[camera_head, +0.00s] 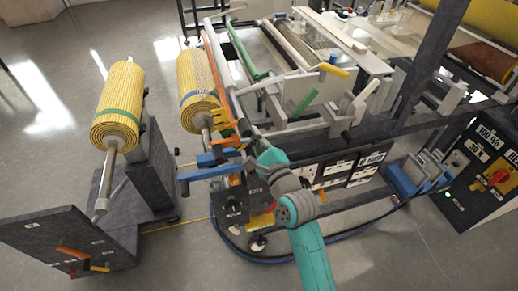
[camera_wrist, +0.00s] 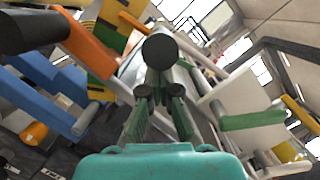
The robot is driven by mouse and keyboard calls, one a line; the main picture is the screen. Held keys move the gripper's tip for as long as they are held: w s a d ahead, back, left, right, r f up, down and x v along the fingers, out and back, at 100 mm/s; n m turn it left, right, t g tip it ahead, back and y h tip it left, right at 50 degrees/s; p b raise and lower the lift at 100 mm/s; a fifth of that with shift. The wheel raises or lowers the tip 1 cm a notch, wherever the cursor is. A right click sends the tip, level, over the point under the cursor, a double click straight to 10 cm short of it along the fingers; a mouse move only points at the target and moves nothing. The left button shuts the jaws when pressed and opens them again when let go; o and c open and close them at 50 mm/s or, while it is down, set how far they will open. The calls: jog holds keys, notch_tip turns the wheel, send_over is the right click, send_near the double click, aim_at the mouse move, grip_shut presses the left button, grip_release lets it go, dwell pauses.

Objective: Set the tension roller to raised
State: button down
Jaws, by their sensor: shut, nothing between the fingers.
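I cannot tell for certain which part is the tension roller. A long white roller (camera_head: 217,55) runs beside an orange bar (camera_head: 222,75), at the left end of the machine in the head view. A dark round end (camera_wrist: 160,50) shows just beyond my gripper (camera_wrist: 162,95) in the wrist view. My gripper's fingers are shut and empty. They point towards that round end, and I cannot tell whether they touch it. In the head view my teal wrist (camera_head: 271,158) is at the machine's near left corner, and the fingers are hard to make out.
Blue levers (camera_head: 210,160) stick out left of my wrist. A green-handled lever (camera_wrist: 250,120) is at right in the wrist view. Yellow mesh rolls (camera_head: 118,105) stand at left. A control box with a red-yellow switch (camera_head: 495,178) is at right.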

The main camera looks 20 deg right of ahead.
aim_at(249, 127)
jog(key=shift+a+r, duration=0.2)
jog(key=shift+r, duration=0.5)
jog(key=shift+a+r, duration=0.25)
jog(key=shift+r, duration=0.4)
jog(key=shift+a+r, duration=0.2)
jog(key=shift+r, duration=0.5)
jog(key=shift+f, duration=0.15)
